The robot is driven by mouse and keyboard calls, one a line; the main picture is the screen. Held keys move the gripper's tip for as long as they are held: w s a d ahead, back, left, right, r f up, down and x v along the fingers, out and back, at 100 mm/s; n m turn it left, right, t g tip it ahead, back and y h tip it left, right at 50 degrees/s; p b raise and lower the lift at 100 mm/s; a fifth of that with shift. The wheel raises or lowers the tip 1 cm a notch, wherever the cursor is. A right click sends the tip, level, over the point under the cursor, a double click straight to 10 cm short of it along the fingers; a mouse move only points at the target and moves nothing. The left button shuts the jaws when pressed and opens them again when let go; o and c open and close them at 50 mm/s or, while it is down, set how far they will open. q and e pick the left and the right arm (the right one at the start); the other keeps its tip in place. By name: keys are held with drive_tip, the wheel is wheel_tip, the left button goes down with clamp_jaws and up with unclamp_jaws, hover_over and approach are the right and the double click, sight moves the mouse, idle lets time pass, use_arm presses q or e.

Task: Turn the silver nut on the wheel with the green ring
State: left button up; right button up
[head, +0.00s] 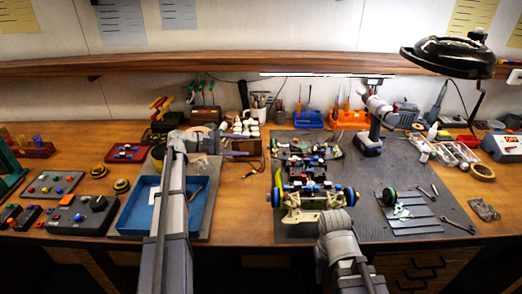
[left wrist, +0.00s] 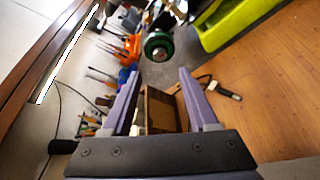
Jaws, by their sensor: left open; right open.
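A dark wheel with a green ring and a small silver nut (left wrist: 158,46) at its centre faces me in the left wrist view. It is beside a lime-green body, just beyond my fingertips. My left gripper (left wrist: 158,73) is open and empty, its two purple fingers apart on either side of the line to the wheel. In the head view my left gripper (head: 251,147) points right, toward the car (head: 312,205). A dark wheel with green (head: 389,196) rests on a ribbed plate; I cannot tell whether it is the same one. My right gripper's fingers are hidden beyond my arm.
The car has wheels with blue rings at its near end (head: 351,195). A blue tray (head: 140,220) is under my left arm. A drill (head: 368,141) stands behind the car. Wrenches (head: 457,227) lie at the right. A lamp (head: 448,56) hangs over the back right.

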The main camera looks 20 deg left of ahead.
sight(268, 146)
use_arm(q)
drive_tip(key=b+x, duration=0.2)
drive_tip(key=x, duration=0.5)
drive_tip(key=shift+w+d, duration=0.15)
drive_tip(key=shift+d, duration=0.2)
drive_tip(key=shift+f, duration=0.1)
clamp_jaws()
